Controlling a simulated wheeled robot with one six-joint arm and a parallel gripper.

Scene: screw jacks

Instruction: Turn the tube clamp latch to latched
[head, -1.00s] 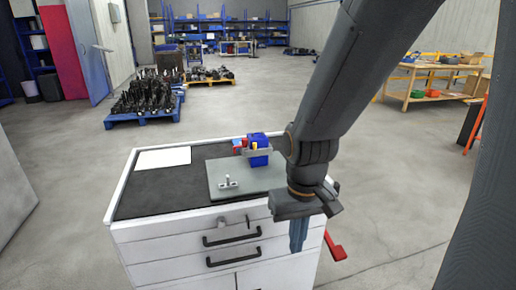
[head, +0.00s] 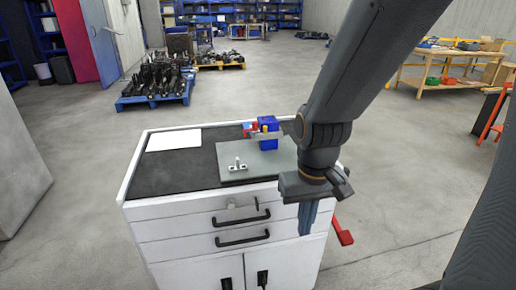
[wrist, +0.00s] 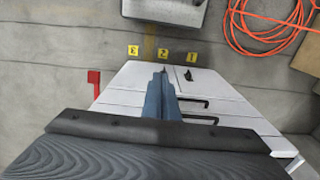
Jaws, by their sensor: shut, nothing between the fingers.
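A grey plate (head: 228,178) lies on the dark top of a white drawer cabinet. A small silver fitting (head: 238,166) with an upright piece stands near its left front; it looks like the tube clamp, but its latch position is too small to tell. A blue block (head: 268,144) with a grey bar across it and red and yellow parts beside it stands at the plate's back. My gripper (head: 307,222) is shut and empty, pointing down by the cabinet's right front, apart from the fitting. The wrist view shows the closed fingers (wrist: 163,85) over the cabinet front; the fitting is out of that view.
The white cabinet (head: 185,230) has black handles (head: 242,237) and a red handle (head: 342,232) on its right. A white sheet (head: 174,139) lies at the top's back left. Orange hose (wrist: 270,25) lies on the floor.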

